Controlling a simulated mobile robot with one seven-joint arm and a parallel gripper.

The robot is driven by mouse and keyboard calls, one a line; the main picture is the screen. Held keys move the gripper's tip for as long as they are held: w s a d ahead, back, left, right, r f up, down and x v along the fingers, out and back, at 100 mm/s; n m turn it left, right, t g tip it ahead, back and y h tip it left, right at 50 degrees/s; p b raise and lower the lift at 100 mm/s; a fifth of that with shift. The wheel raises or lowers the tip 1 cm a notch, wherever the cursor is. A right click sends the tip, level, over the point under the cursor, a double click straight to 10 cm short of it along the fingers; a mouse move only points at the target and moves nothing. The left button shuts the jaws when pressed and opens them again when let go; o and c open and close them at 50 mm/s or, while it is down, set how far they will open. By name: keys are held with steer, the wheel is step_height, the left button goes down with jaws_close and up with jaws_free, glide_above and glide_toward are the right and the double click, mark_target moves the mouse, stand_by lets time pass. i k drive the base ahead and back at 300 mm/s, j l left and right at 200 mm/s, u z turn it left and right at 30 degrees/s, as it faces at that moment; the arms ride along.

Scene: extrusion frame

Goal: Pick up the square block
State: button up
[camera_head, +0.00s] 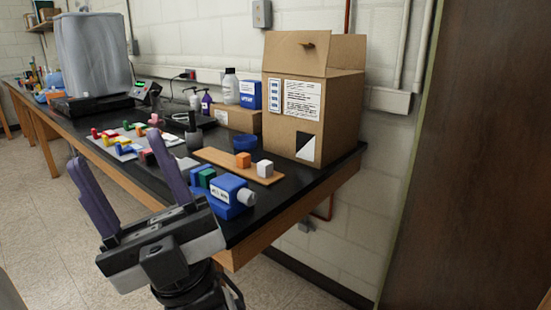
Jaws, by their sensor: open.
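My gripper (113,146) shows at the lower left in front of the bench, with its two purple fingers spread apart and pointing up. On a flat wooden board (219,158) on the black bench top, an orange cube-shaped block (243,160) stands beside a white block (265,168). Either could be the square block; I cannot tell which.
A blue device (226,204) with a grey knob stands at the bench's front edge. A tall open carton (324,110) stands behind the board. Several small coloured pieces lie farther left. A blue bowl (242,160) and bottles stand behind. Floor (50,235) shows clear at left.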

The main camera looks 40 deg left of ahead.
mark_target(205, 177)
steer(key=k+u, duration=0.15)
steer(key=u, duration=0.3)
steer(key=k+j+u, duration=0.1)
steer(key=u, duration=0.35)
steer(key=k+j+u, duration=0.15)
steer(key=u, duration=0.3)
